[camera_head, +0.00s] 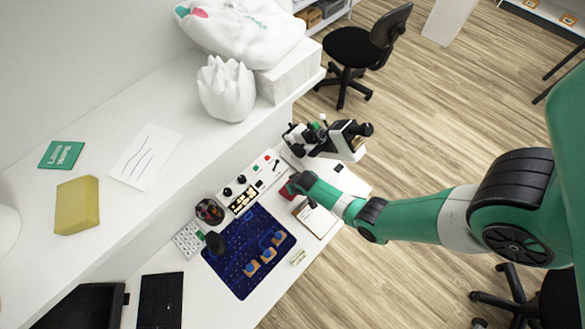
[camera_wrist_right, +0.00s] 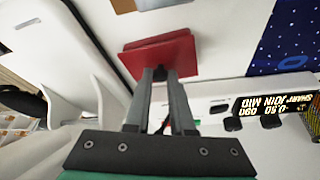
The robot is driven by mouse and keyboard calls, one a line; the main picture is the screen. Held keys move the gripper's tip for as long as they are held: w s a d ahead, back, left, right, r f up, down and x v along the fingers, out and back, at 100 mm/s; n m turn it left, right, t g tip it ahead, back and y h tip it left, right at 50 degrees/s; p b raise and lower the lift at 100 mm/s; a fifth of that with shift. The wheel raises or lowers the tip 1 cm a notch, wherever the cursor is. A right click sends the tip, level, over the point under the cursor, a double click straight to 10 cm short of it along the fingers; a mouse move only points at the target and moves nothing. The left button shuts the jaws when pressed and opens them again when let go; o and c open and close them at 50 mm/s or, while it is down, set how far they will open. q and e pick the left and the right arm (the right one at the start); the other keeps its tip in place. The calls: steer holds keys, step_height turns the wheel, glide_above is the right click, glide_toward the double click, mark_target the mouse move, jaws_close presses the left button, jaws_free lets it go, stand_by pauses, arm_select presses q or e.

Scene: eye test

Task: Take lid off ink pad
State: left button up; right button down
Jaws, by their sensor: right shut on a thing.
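The red ink pad (camera_wrist_right: 165,50) sits on the white desk in the right wrist view, with a bright red face and a darker red strip along its upper edge. It also shows small and partly covered in the head view (camera_head: 287,192). My right gripper (camera_wrist_right: 160,73) has its two fingertips close together at the pad's near edge, shut on its red lid part. I cannot tell whether the lid is apart from the base. In the head view the gripper (camera_head: 295,184) is at the pad, its fingers too small to make out. My left gripper is not in view.
A blue mat (camera_head: 228,265) with several wooden stamps (camera_head: 267,255) lies left of the pad. A clipboard (camera_head: 318,222) is just below right. A control panel with a lit display (camera_wrist_right: 270,103) and a microscope (camera_head: 328,139) stand close behind. A pen cup (camera_head: 209,211) stands farther left.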

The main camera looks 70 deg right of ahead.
step_height(320, 180, up, 3)
steer(key=shift+r+p, duration=0.1)
steer(key=shift+p, duration=0.8)
steer(key=s+a+r+p, duration=0.6)
steer(key=s+r, duration=0.3)
steer(key=s, duration=0.3)
steer(key=shift+s+a+r+p, duration=0.2)
steer(key=shift+a+p, duration=0.15)
steer(key=shift+p, duration=0.5)
